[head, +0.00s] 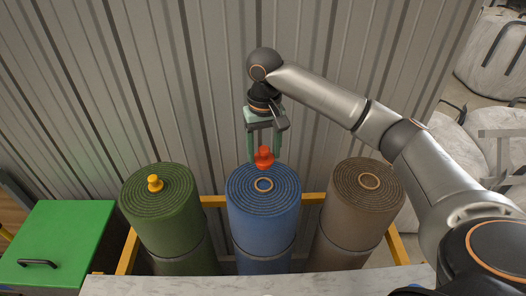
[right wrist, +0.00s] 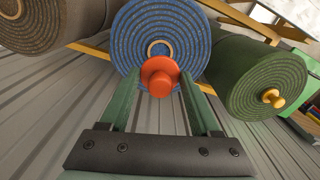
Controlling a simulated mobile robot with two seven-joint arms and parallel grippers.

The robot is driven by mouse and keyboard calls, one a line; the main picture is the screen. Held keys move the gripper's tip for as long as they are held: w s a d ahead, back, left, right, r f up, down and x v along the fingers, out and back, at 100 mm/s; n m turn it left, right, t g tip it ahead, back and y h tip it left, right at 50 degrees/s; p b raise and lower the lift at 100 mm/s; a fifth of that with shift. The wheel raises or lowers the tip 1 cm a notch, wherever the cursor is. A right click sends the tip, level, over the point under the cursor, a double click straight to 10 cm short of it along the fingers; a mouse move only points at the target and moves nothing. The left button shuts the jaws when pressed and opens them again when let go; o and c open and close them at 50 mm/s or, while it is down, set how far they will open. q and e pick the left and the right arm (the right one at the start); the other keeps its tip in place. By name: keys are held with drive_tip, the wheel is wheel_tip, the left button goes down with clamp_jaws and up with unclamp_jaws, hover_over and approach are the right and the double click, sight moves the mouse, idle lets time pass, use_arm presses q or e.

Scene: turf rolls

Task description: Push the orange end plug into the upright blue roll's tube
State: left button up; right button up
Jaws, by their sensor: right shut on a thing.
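The blue roll (head: 262,215) stands upright in the middle of three rolls, with its tan-rimmed tube opening (head: 264,185) facing up. My right gripper (head: 264,160) is shut on the orange end plug (head: 264,155) and holds it above and slightly behind the tube in the head view. In the right wrist view the plug (right wrist: 160,77) sits between the green fingers and covers the lower part of the tube's ring (right wrist: 158,48). The blue roll's top (right wrist: 185,40) shows around it. The plug appears apart from the roll. My left gripper is not in view.
A green roll (head: 165,215) with a yellow plug (head: 155,183) stands left, and a brown roll (head: 360,210) with an open tube stands right. A yellow frame (head: 313,199) surrounds the rolls. A corrugated wall (head: 150,80) rises behind. A green box lid (head: 55,240) lies far left.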

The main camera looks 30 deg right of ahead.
sight(264, 149)
drive_tip(key=shift+f+b, duration=0.3)
drive_tip(key=shift+f, duration=2.65)
drive_tip(key=shift+f+p, duration=0.3)
drive_tip(key=shift+f, duration=1.35)
drive_tip(key=o, duration=1.4)
drive_tip(key=shift+r, duration=0.1)
wheel_tip(264, 149, up, 12)
drive_tip(key=shift+r, duration=0.2)
